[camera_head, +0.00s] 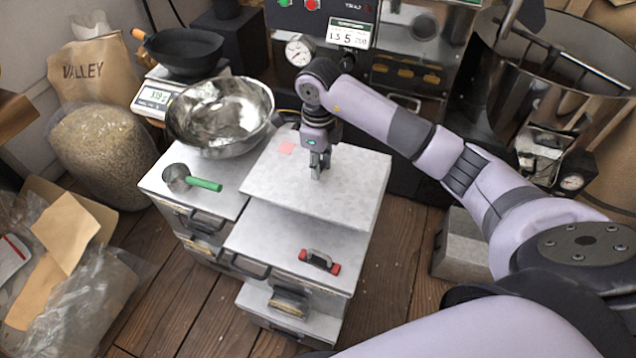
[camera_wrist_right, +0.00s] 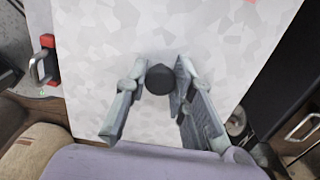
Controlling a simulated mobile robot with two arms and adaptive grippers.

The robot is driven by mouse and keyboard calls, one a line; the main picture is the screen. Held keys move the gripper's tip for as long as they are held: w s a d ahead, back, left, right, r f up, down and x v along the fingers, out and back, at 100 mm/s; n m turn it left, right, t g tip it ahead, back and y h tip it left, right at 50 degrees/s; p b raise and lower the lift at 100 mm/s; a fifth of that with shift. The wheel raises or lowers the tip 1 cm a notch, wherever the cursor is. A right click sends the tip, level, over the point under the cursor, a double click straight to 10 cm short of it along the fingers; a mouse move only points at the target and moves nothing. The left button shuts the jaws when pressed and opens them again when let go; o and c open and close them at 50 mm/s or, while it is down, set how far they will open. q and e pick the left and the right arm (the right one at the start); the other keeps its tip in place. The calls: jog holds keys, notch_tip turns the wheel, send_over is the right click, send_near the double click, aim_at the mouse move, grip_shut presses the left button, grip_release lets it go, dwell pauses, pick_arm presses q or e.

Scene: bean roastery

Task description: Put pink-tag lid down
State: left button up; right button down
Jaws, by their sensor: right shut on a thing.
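The pink-tag lid (camera_head: 350,190) is a flat grey galvanised plate with a pink tag (camera_head: 286,148) near its far left corner. My right gripper (camera_head: 318,168) comes down on the middle of the lid. In the right wrist view the lid (camera_wrist_right: 95,60) fills most of the picture, and the gripper's fingers close around its round black knob (camera_wrist_right: 160,78). The lid looks about level and overlaps the far part of the bin top in front of it. I cannot tell whether it rests on something or hangs just above. My left gripper is out of view.
The nearer metal bin top (camera_head: 278,240) carries a red-ended handle (camera_head: 320,262). At left, a green-handled scoop (camera_head: 190,180) and a steel bowl (camera_head: 220,115) stand on another bin top. A scale (camera_head: 155,98) holds a black pan (camera_head: 183,50). A roaster stands behind.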

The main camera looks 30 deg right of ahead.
aim_at(319, 181)
notch_tip(319, 181, down, 6)
jog(key=shift+f+b, duration=0.2)
jog(key=shift+b, duration=0.25)
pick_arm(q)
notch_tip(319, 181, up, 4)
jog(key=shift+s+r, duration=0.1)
pick_arm(e)
jog(key=shift+f, duration=0.15)
jog(key=c, duration=1.4)
grip_release()
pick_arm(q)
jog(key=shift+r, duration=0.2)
pick_arm(e)
jog(key=shift+o, duration=0.2)
pick_arm(q)
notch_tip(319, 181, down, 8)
jog(key=p, duration=0.2)
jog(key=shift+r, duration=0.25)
pick_arm(e)
notch_tip(319, 181, up, 12)
jog(key=shift+r, duration=0.1)
